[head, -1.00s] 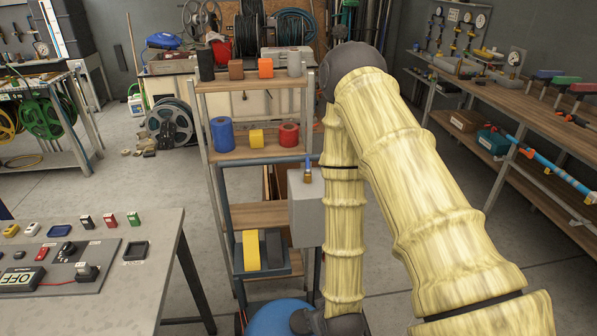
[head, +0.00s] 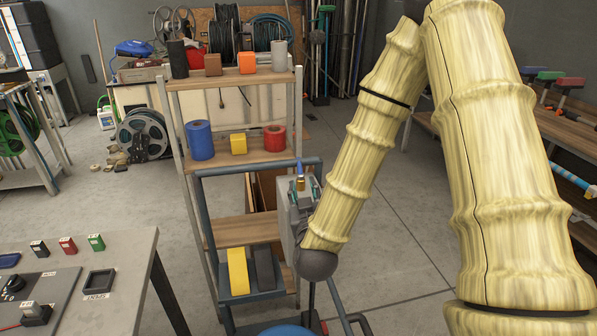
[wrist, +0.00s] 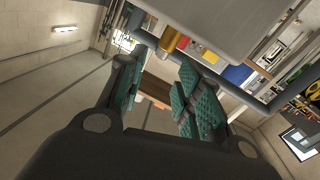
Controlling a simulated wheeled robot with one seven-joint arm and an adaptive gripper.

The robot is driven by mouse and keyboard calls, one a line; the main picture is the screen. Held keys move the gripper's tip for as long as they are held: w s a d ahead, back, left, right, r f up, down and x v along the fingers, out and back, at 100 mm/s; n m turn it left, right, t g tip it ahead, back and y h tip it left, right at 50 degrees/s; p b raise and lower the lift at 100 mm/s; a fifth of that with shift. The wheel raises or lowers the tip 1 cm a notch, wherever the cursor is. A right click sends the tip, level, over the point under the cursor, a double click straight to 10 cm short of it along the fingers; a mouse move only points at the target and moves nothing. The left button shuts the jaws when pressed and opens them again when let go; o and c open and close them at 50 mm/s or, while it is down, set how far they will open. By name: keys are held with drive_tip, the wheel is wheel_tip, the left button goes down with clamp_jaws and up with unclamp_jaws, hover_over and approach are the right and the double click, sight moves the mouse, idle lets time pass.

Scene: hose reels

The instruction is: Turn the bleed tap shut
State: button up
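The bleed tap (head: 300,183) is a small brass fitting with a thin blue lever pointing up. It sits at the top of a grey box (head: 285,222) on a blue-grey frame. In the wrist view the brass part (wrist: 172,40) sticks out from the grey box (wrist: 230,22) just beyond my fingertips; I cannot make out the blue lever there. My gripper (wrist: 158,80) is open, with teal pads apart and nothing between them. In the head view my gripper (head: 304,190) is at the tap, with a teal pad on each side; contact cannot be told.
A wooden shelf rack (head: 225,160) holding coloured rolls and blocks stands just behind the tap. A grey table (head: 130,255) with small items is at lower left. A workbench (head: 570,130) lies at right. Open floor (head: 410,240) is right of my forearm.

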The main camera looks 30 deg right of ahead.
sight(301, 175)
drive_tip(key=p+x, duration=0.1)
drive_tip(key=x, duration=0.8)
drive_tip(key=shift+w+d+r+p, duration=0.1)
drive_tip(key=shift+w+r+p, duration=0.05)
drive_tip(key=shift+p, duration=0.2)
drive_tip(key=shift+c, duration=0.2)
clamp_jaws()
